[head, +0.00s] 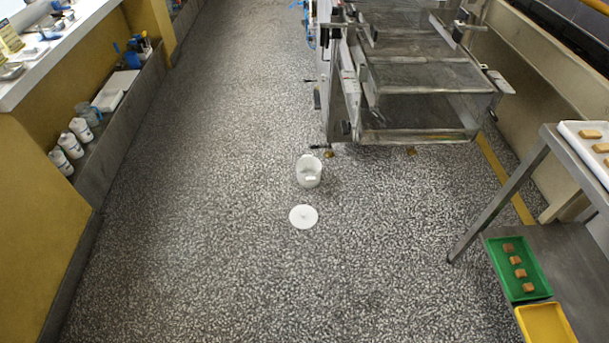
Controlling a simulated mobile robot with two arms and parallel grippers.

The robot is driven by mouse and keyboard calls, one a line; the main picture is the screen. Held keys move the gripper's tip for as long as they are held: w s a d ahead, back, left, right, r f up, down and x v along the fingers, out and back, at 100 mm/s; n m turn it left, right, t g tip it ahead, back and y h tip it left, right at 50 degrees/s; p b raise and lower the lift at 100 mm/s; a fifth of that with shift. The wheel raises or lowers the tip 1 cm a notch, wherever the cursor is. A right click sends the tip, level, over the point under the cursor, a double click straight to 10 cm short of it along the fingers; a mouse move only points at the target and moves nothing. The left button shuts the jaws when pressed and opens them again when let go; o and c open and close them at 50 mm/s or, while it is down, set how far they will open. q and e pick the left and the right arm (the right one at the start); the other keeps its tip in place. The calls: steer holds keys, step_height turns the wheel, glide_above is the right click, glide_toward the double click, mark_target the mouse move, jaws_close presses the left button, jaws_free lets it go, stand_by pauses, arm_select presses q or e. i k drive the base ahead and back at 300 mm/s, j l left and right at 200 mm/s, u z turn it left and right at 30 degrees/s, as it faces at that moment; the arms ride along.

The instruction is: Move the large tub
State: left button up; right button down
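A white tub (309,172) stands on the speckled floor near the middle of the head view, just in front of the steel machine. It looks open at the top, and something pale shows inside or on its front. A round white disc (303,216), perhaps its lid, lies flat on the floor a little nearer to me, apart from the tub. No other large tub is clear in this view. Neither of my grippers is in view.
A steel machine (420,110) stands behind the tub. At right, a steel table (575,262) holds green (518,268) and yellow (546,323) trays. A ledge (125,115) with white bottles (70,145) runs along the left. The floor between is clear.

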mark_target(308, 166)
steer(key=i+j+z, duration=0.25)
steer(key=z, duration=0.15)
steer(key=i+j+z, duration=0.15)
steer(key=j+z, duration=0.25)
steer(key=i+j, duration=0.15)
steer(key=j, duration=0.2)
steer(key=i+j+z, duration=0.15)
steer(key=j, duration=0.25)
steer(key=i+j, duration=0.15)
steer(key=j, duration=0.2)
steer(key=i+j+z, duration=0.1)
steer(key=j, duration=0.3)
steer(key=i+j+z, duration=0.1)
steer(key=j, duration=0.3)
steer(key=i+j, duration=0.15)
steer(key=j, duration=0.25)
steer(key=i+j+z, duration=0.15)
steer(key=j, duration=0.25)
